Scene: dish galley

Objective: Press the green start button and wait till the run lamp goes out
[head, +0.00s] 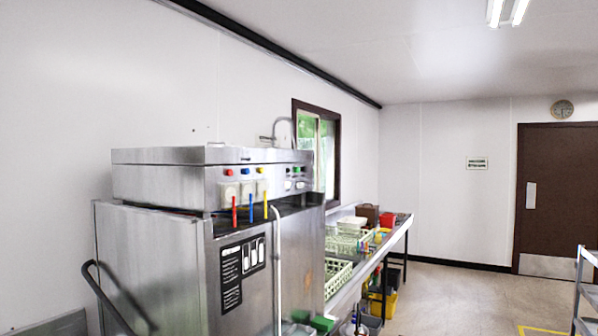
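A large stainless steel dish machine (150,250) stands at the left, with a control box (160,180) on top. Neither of my grippers is in view.
A long steel counter (398,235) with racks (338,275) and small items runs behind the machine at right. Yellow containers (383,303) are under it. A shelf cart (586,290) stands at the right edge. Open floor (460,295) lies between; a brown door (557,195) is at the back.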

